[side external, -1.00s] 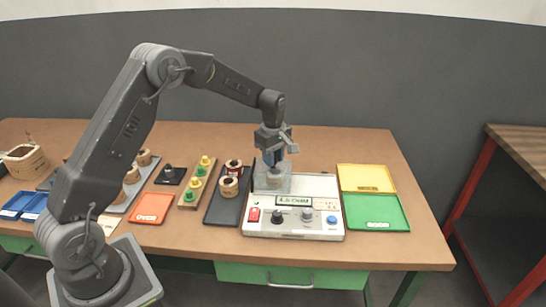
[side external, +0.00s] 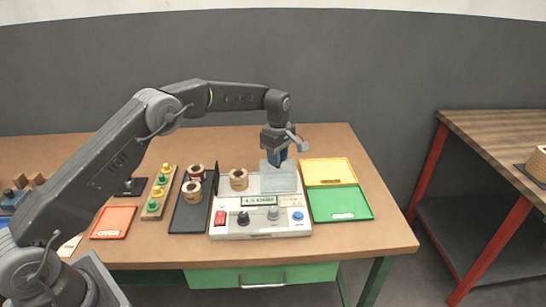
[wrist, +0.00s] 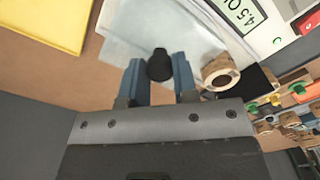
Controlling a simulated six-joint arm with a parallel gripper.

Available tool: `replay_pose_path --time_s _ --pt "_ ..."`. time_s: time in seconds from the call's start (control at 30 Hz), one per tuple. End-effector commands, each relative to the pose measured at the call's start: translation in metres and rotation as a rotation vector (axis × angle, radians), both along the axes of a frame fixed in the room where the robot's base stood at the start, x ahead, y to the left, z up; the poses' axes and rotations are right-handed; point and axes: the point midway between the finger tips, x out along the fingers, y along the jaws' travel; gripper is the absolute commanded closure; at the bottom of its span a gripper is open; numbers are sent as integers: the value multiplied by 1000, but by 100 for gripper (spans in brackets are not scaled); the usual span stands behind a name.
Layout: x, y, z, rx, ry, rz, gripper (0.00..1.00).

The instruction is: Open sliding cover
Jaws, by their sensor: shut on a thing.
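The clear sliding cover (side external: 281,179) sits at the right part of the white tester (side external: 228,229). It also shows in the wrist view (wrist: 205,32) as a pale see-through sheet. Its black knob (wrist: 159,65) stands between the two blue fingers of my gripper (wrist: 158,76), which is shut on it. In the side view my gripper (side external: 280,160) is upright over the cover and hides the knob. A tan coil (side external: 239,179) stands on the tester left of the cover, uncovered; it also shows in the wrist view (wrist: 220,76).
A yellow tray (side external: 328,171) and a green tray (side external: 340,204) lie right of the tester. A black tray (side external: 188,219) with coils and a wooden rack (side external: 155,210) with green and yellow pieces lie left. An orange tray (side external: 112,222) is further left.

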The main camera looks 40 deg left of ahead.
Motion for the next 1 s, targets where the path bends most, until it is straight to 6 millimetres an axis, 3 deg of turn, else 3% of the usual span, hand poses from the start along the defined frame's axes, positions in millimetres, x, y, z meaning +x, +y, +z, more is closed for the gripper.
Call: replay_pose_path --time_s 0.13,0.17,0.4,0.77,1.0 --pt "0 1 0 2 -1 1 100" --pt "0 1 0 2 -1 1 72" --pt "0 1 0 1 0 1 49" --pt "0 0 6 1 -1 0 48" --pt "0 0 49 1 -5 0 48"
